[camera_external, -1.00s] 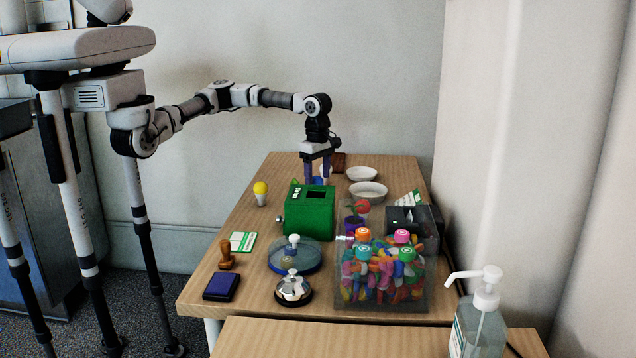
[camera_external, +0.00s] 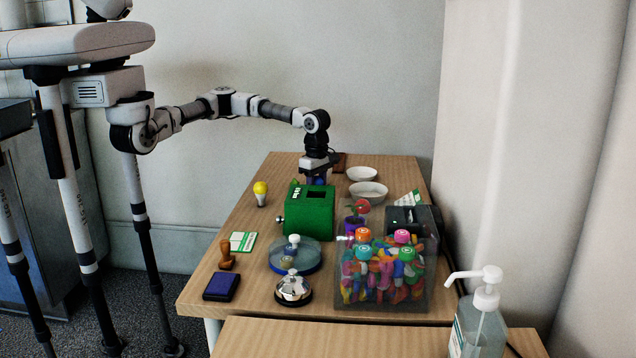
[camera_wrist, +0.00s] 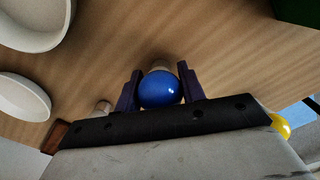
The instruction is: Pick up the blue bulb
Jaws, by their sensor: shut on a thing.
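The blue bulb (camera_wrist: 160,89) sits between the two dark purple fingers of my gripper (camera_wrist: 160,92) in the wrist view, with its pale base pointing away from me. My gripper is shut on it. In the external view my gripper (camera_external: 318,180) is low over the back of the table, behind the green box (camera_external: 309,214). Only a bit of blue shows there; the fingertips and most of the bulb are hidden by the box.
A yellow bulb (camera_external: 261,193) stands left of the green box. Two white bowls (camera_external: 368,192) (camera_external: 362,174) are right of my gripper. A clear bin of colourful pieces (camera_external: 383,296), a bell (camera_external: 293,289) and a stamp (camera_external: 227,256) stand toward the front. Bare wood (camera_external: 235,218) shows at left.

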